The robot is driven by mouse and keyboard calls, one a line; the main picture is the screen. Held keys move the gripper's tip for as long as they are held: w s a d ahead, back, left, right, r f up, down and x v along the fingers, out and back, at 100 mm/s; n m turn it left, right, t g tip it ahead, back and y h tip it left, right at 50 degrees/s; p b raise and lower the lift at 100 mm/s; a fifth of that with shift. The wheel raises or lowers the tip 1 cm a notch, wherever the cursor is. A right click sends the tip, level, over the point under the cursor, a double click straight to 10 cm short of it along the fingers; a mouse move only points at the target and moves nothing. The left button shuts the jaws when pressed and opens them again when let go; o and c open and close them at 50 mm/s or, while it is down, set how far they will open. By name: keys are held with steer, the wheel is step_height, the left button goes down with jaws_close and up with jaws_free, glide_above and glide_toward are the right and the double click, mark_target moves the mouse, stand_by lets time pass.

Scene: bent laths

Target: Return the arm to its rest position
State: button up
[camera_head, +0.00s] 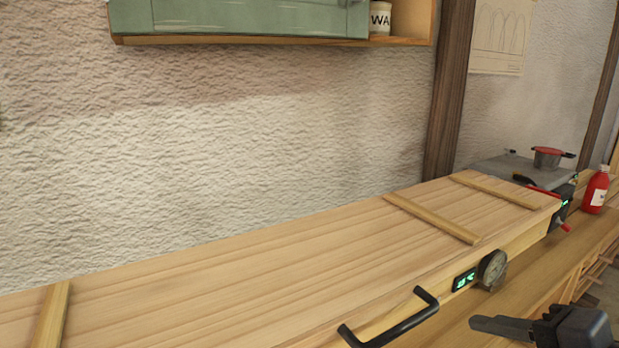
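My gripper (487,325) shows at the lower right edge of the head view, dark grey and pointing left. It is apart from the black bar handle (395,326) on the front of a long wooden box (250,270). I see it from the side, so I cannot tell whether its fingers are open or shut. No object shows in it. The rest of my arm is out of view.
The box front carries a round dial (492,270) and a green display (464,281). A green cabinet (250,17) hangs on the rough wall.

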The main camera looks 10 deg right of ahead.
steer(key=w+a+f+b, duration=0.3)
steer(key=a+b, duration=0.2)
steer(key=a, duration=0.1)
steer(key=shift+w+f+b, duration=0.2)
steer(key=shift+b, duration=0.15)
steer(key=shift+d, duration=0.15)
stand_by(0.4)
